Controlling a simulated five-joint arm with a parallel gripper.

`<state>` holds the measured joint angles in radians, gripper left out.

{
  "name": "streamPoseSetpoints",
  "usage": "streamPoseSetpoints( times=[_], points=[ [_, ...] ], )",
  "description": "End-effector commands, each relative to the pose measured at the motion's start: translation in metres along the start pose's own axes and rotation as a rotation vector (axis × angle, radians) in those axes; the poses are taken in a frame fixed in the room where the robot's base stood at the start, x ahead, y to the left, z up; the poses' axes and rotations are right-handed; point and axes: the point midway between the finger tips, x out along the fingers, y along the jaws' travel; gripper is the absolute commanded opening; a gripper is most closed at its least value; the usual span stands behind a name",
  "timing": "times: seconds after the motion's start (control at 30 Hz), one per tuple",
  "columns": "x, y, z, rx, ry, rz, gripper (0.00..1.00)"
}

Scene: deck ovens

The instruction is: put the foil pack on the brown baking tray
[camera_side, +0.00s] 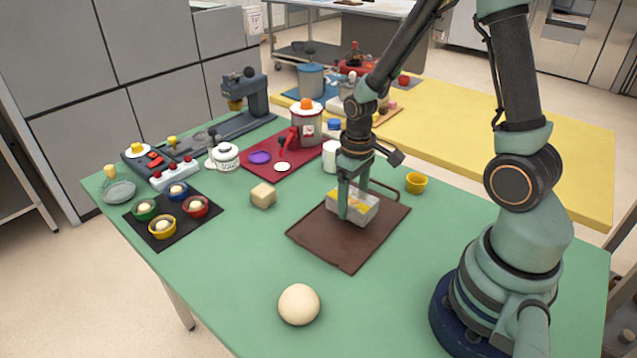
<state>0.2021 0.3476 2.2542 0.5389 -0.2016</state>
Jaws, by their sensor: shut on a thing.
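The foil pack (366,212) is a silvery block with a yellow patch on top. My gripper (353,208) points down and is shut on it, with a finger across its near face. The brown baking tray (325,248) lies flat on the green table, with a handle at its far right end. The pack is over the far half of the tray. I cannot tell whether its underside touches the tray. The gripper's far finger is partly hidden by the pack.
A beige block (263,195) sits left of the tray. A pale dough ball (299,304) lies near the front. A yellow cup (416,183) and a white cup (331,156) stand behind the tray. A black mat (160,244) holds several coloured bowls at left. The front table area is mostly clear.

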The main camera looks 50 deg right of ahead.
Motion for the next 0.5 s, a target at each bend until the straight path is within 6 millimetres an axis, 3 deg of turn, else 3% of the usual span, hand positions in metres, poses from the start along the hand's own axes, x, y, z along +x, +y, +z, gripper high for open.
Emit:
streamPoseSetpoints(
  times=[0.2, 0.5],
  points=[
    [0.024, 0.0, 0.0, 0.0, -0.001, 0.0, 0.04],
    [0.026, 0.0, 0.0, 0.0, 0.001, 0.0, 0.04]
  ],
)
